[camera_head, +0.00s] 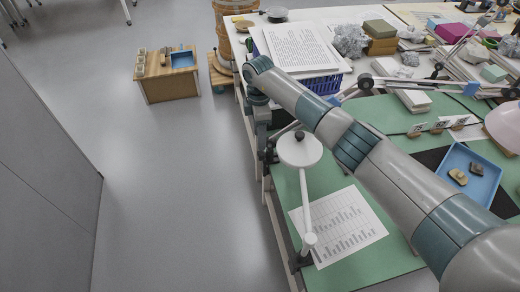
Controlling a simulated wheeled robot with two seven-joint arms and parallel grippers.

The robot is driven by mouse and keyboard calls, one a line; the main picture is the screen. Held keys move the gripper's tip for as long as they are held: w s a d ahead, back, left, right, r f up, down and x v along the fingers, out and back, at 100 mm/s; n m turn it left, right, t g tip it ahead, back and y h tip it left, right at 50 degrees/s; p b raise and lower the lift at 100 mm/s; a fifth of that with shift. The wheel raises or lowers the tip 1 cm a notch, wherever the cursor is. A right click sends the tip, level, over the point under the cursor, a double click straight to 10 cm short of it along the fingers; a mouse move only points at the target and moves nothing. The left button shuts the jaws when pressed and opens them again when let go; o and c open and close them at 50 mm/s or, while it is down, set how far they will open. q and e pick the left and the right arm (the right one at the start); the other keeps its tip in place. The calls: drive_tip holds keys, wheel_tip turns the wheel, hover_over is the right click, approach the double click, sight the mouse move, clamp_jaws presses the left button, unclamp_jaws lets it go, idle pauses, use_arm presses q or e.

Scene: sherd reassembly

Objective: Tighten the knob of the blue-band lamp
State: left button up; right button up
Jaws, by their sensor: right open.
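A lamp arm with a blue band (470,88) lies across the far part of the bench, with a dark round knob-like joint (365,81) at its left end. I cannot tell whether that is the knob or how tight it is. My right arm crosses from the lower right, and its wrist bends down at the bench's left edge. My right gripper (268,153) points down there, small and dark, open, left of a white round lamp head (300,150) and well apart from the blue band. My left gripper is not in view.
The white lamp's pole (305,205) stands near the bench's left edge. A printed chart (345,228) lies on the green mat (375,265). A blue tray (484,180) holds sherds. A pink lamp shade (505,126) is at right. Floor at left is clear up to a small wooden cabinet (170,88).

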sight(260, 153)
drive_tip(key=f, duration=0.8)
drive_tip(key=shift+s+f+p, duration=0.25)
drive_tip(key=shift+f+p, duration=0.05)
drive_tip(key=shift+p, duration=0.1)
drive_tip(key=c, duration=1.1)
